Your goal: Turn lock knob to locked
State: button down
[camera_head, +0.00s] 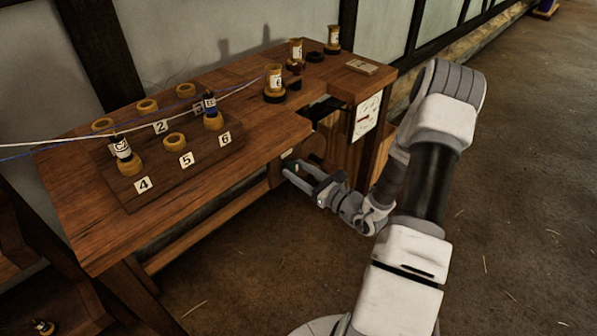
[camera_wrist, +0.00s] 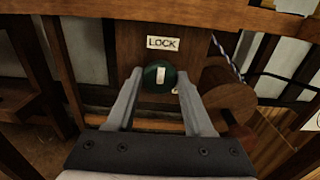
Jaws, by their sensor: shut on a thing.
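The lock knob (camera_wrist: 153,84) is round and dark green, with a white bar standing near upright on its face. It sits on a wooden panel below a white LOCK plate (camera_wrist: 162,43). My gripper (camera_wrist: 160,76) is shut on the knob, one finger on each side. In the head view my gripper (camera_head: 286,166) reaches in under the bench's front edge, where the knob is hard to make out. A small pale label at the knob's lower right is mostly hidden by a finger.
A wooden drum (camera_wrist: 228,92) sits close to the right of my gripper. The wooden bench (camera_head: 75,210) carries a numbered peg board (camera_head: 165,180) with bobbins and threads. More bobbins (camera_head: 274,82) stand toward the back right. Open floor lies to the right.

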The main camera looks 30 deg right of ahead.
dwell(0.4)
jog(key=shift+c, duration=1.6)
grip_release()
jog(key=p+v, duration=0.2)
jog(key=v, duration=1.5)
jog(key=shift+s, duration=0.25)
